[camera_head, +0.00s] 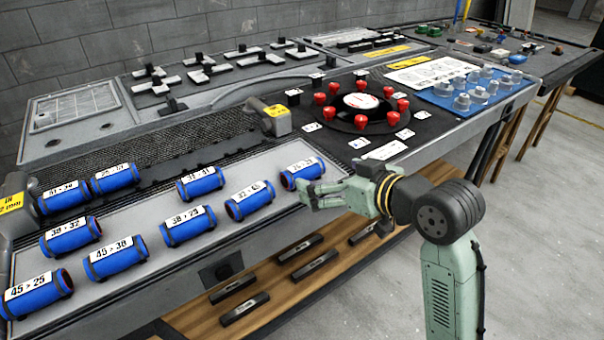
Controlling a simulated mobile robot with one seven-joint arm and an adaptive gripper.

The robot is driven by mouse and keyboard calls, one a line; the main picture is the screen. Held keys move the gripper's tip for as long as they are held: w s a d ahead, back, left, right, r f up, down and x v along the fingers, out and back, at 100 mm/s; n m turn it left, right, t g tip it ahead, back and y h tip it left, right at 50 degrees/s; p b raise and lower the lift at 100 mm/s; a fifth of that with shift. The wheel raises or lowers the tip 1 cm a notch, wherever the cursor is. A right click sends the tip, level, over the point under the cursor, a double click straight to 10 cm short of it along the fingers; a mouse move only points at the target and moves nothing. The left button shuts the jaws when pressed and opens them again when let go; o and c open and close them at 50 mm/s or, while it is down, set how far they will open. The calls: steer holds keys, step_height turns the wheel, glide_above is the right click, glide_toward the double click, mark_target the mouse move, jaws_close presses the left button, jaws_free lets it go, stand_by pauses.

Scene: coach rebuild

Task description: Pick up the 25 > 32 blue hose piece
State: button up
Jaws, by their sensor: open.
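Several blue hose pieces with white number labels lie on the light grey panel. The one at the right end (302,174) is closest to my gripper; its small label looks like 25 > 32, but I cannot read it surely. Another blue piece at the back left (115,182) also has a label too small to read surely. My gripper (306,194) is open, its fingers pointing left, just in front of and right of the right-end piece. The fingertips overlap its lower right edge in the picture; I cannot tell whether they touch it. No piece is seen between the fingers.
Nearby blue pieces are one labelled about 32 > 45 (250,200) and one labelled 38 > 25 (188,224). A grey block (278,119) stands behind. A black disc with red knobs (362,107) lies to the back right. A wooden shelf (290,293) with dark bars is below.

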mark_target(306, 169)
steer(key=x, duration=0.3)
steer(key=shift+w+a, duration=0.15)
steer(key=shift+w, duration=0.05)
steer(key=p+x, duration=0.1)
steer(key=x, duration=0.1)
steer(key=p+x, duration=0.1)
steer(key=x, duration=0.1)
steer(key=shift+w+a, duration=0.15)
steer(key=shift+a, duration=0.35)
steer(key=shift+w+a+f, duration=0.15)
steer(key=shift+w, duration=0.05)
steer(key=shift+c, duration=0.4)
steer(key=c, duration=1.2)
